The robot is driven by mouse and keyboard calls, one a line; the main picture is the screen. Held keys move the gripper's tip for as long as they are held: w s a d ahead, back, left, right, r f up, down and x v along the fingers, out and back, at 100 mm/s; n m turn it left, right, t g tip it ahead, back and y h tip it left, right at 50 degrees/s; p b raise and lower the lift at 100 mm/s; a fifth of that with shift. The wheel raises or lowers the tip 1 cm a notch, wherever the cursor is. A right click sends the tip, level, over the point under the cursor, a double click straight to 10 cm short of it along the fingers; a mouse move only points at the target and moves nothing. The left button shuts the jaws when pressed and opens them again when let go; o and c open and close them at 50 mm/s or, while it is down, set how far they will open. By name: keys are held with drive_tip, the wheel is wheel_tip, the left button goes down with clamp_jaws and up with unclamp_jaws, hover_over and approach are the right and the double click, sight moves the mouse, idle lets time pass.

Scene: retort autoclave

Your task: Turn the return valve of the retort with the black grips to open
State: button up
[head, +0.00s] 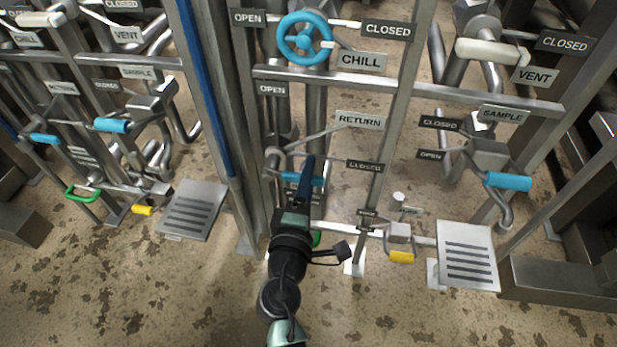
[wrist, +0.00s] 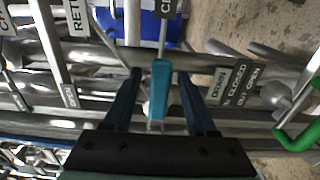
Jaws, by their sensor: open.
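The return valve's light-blue handle (head: 318,181) shows low on the right-hand pipe frame in the head view, partly covered by my gripper (head: 307,165). The RETURN plate (head: 359,120) is above it, an OPEN plate (head: 272,89) up left and a CLOSED plate (head: 365,166) to its right. In the wrist view the blue handle (wrist: 160,90) lies between the two fingers of my gripper (wrist: 160,74), with gaps on both sides. My gripper is open. No black grips are discernible, and the valve body is mostly hidden.
The blue chill wheel (head: 305,38) is above, and the sample valve's blue handle (head: 508,181) is to the right. A yellow handle (head: 401,257) is low right of my arm. A green handle (wrist: 298,136) is right in the wrist view. Frame posts and pipes crowd the gripper.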

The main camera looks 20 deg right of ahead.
drive_tip(key=shift+c, duration=0.3)
clamp_jaws()
idle(1.1)
